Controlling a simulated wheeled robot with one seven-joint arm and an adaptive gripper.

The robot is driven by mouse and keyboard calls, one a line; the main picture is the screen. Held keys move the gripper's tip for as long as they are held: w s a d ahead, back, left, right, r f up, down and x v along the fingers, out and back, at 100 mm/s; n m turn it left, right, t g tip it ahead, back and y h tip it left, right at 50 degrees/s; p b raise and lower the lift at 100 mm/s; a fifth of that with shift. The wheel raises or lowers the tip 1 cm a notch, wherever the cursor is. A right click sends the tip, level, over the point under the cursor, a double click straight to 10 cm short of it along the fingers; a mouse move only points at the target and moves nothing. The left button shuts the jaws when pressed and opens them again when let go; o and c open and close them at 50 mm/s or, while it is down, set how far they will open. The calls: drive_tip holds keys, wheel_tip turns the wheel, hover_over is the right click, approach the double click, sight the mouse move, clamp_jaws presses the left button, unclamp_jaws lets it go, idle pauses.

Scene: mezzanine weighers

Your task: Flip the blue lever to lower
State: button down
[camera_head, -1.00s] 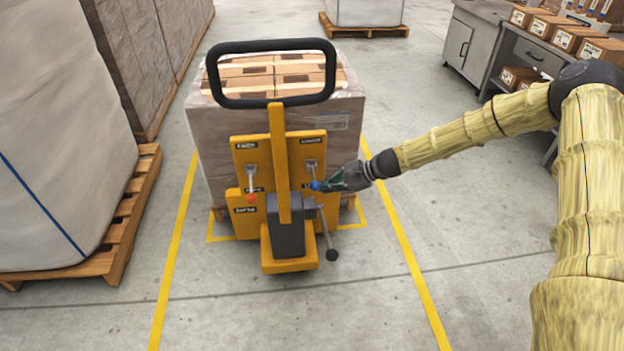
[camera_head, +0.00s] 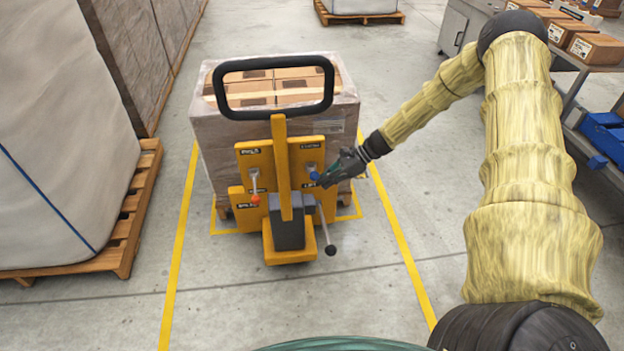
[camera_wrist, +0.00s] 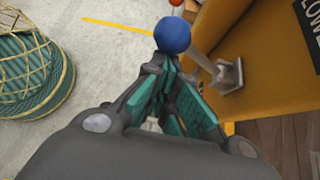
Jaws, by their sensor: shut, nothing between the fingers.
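The blue lever (camera_head: 315,175) is on the right half of the yellow panel (camera_head: 307,153) of a pallet stacker. Its round blue knob (camera_wrist: 172,35) sits at the end of a grey stem that runs to a bracket on the panel in the wrist view. The stem points down in the head view, with the knob near a lower label that my gripper partly covers. My gripper (camera_head: 326,180) is shut and empty, with its fingertips right at the knob. In the wrist view the fingertips (camera_wrist: 170,62) are just below the knob; whether they touch it I cannot tell.
A red-knobbed lever (camera_head: 255,190) is on the panel's left half. A black-knobbed crank (camera_head: 329,240) sticks out below right. The black handle loop (camera_head: 273,108) stands above, before a wrapped pallet load (camera_head: 217,130). Yellow floor lines (camera_head: 395,235) flank the stacker, with clear floor on the right.

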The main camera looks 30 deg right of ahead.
drive_tip(key=shift+w+r, duration=0.1)
drive_tip(key=shift+r, duration=0.15)
idle(0.4)
drive_tip(key=p+v, duration=0.4)
drive_tip(key=v, duration=0.6)
drive_tip(key=shift+d, duration=0.15)
drive_tip(key=shift+f, duration=0.1)
idle(0.4)
